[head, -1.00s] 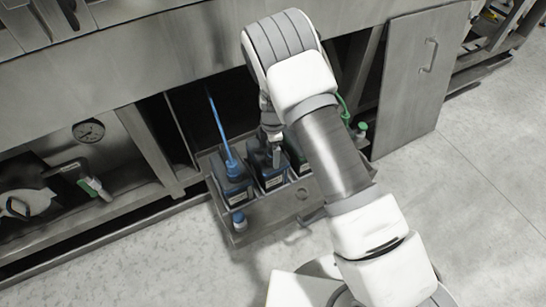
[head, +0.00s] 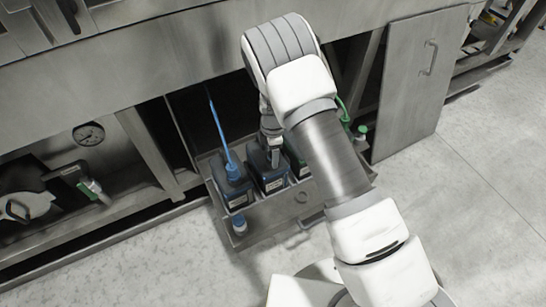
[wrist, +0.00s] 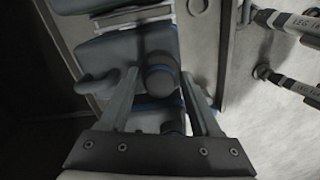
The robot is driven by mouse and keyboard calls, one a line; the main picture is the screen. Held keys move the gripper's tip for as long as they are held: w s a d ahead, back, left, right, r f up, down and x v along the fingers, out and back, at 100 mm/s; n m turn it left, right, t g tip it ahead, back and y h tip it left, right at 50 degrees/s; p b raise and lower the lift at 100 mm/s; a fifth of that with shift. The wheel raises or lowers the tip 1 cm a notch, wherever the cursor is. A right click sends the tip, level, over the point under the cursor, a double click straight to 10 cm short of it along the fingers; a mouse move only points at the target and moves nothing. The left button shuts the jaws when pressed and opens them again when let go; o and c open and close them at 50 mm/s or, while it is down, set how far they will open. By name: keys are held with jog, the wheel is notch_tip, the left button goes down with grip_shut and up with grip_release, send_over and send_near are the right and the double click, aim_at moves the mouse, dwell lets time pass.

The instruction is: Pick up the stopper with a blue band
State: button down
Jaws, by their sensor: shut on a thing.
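My gripper (head: 272,155) is over the middle one of the dark containers in a grey pull-out tray (head: 262,226). In the wrist view my gripper (wrist: 160,76) has its two fingers on either side of a dark round stopper (wrist: 161,80) with a blue band around its lower edge, and is shut on it. The stopper is above the dark container (wrist: 98,58). I cannot tell whether it is seated or lifted. In the head view the gripper hides the stopper.
A blue lance (head: 219,130) stands up from the left container (head: 234,190). A small blue-capped item (head: 238,222) is at the tray's front left corner. A green-capped item (head: 361,130) is at right, behind my arm. The steel machine front overhangs the tray; floor in front is clear.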

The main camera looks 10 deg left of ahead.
jog(key=shift+r, duration=0.15)
jog(key=shift+r, duration=0.35)
notch_tip(320, 180, up, 4)
jog(key=shift+f+p, duration=0.1)
jog(key=shift+p, duration=1.05)
jog(key=d+r+p, duration=0.3)
jog(key=d+r, duration=0.3)
jog(key=d, duration=0.5)
jog(key=shift+s+d+r, duration=0.3)
jog(key=shift+d+r, duration=0.05)
jog(key=shift+r+p, duration=1.55)
jog(key=shift+r, duration=0.75)
jog(key=shift+r+p, duration=1.3)
jog(key=shift+r, duration=0.65)
